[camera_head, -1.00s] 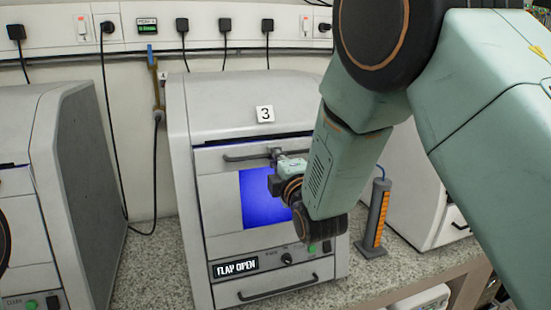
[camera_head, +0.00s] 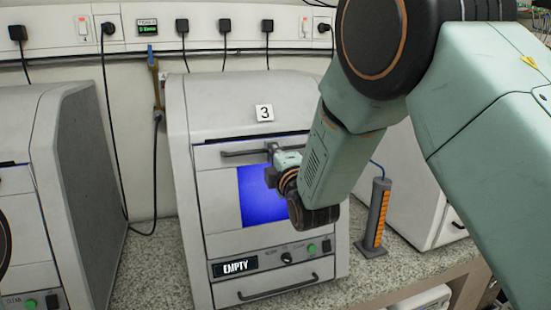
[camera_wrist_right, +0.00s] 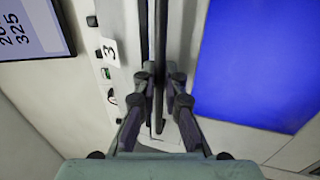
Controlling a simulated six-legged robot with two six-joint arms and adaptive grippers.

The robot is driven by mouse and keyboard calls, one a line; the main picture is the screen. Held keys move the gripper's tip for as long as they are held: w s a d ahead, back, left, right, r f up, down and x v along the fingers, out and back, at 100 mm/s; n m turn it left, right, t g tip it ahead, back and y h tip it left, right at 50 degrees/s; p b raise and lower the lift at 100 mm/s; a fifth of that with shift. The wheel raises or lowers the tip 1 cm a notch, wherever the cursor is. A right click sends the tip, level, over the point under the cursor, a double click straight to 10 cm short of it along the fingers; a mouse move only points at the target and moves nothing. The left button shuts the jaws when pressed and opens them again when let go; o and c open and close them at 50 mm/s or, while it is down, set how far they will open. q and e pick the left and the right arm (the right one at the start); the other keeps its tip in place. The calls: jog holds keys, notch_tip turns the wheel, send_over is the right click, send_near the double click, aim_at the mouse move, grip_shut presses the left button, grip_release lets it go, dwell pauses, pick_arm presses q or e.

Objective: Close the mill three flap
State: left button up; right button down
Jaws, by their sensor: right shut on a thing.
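Mill three (camera_head: 205,110) is a pale grey cabinet with a "3" label. Its front flap (camera_head: 212,160) is a light panel with a dark horizontal bar handle (camera_head: 235,154) and a blue window (camera_head: 258,200). A thin dark and blue line runs along the flap's top edge. In the right wrist view the fingers (camera_wrist_right: 161,75) sit on both sides of the handle bar (camera_wrist_right: 160,35). My left gripper is not in view.
Another grey mill (camera_head: 75,170) stands at the left and a further pale cabinet at the right. A grey and orange stand (camera_head: 375,220) is on the speckled counter (camera_head: 155,270) right of mill three. Plugs and cables hang on the wall behind.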

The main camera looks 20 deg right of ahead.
jog(key=shift+w+r, duration=0.2)
jog(key=shift+w, duration=0.05)
jog(key=c, duration=1.4)
grip_release()
jog(key=shift+f, duration=0.1)
jog(key=shift+c, duration=0.2)
jog(key=s+f, duration=0.1)
jog(key=s, duration=1.1)
jog(key=shift+d, duration=0.2)
